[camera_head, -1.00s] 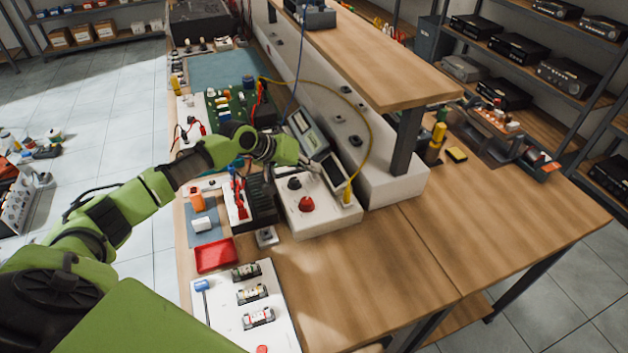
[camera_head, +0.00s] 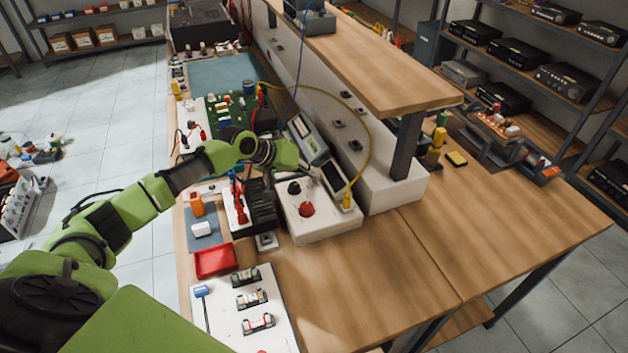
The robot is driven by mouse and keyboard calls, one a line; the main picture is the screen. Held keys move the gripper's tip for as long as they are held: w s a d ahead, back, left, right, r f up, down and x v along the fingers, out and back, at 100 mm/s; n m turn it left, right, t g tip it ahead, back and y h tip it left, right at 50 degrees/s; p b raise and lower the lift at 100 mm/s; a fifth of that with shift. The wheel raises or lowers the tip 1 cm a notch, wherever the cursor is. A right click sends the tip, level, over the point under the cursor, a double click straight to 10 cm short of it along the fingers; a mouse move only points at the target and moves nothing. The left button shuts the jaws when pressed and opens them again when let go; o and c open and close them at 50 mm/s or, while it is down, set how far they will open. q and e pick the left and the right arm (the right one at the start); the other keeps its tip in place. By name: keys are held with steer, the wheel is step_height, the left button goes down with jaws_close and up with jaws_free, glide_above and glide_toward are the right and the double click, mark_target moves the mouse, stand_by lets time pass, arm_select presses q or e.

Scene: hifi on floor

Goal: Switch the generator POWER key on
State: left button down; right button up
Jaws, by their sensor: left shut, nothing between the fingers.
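A white box (camera_head: 322,226) with a red knob (camera_head: 306,209), a black knob (camera_head: 294,187) and a dark screen (camera_head: 334,175) sits on the bench; it looks like the generator. I cannot make out a POWER key or its label. My left gripper (camera_head: 303,163) reaches in from the left above the back of this box, close to the screen. It is shut and empty. Its tips are small here, and I cannot tell whether they touch anything. My right gripper is not in view.
A grey instrument (camera_head: 308,137) stands just behind my gripper. A yellow cable (camera_head: 369,130) arcs beside it. A raised wooden shelf (camera_head: 370,60) overhangs the bench on the right. A red tray (camera_head: 215,261) lies in front. The bench at right front is clear.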

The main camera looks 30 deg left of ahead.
arm_select(q)
steer(key=shift+f, duration=0.1)
stand_by(0.3)
steer(key=shift+f, duration=0.3)
stand_by(0.3)
steer(key=shift+r+p, duration=0.45)
steer(key=shift+p, duration=0.15)
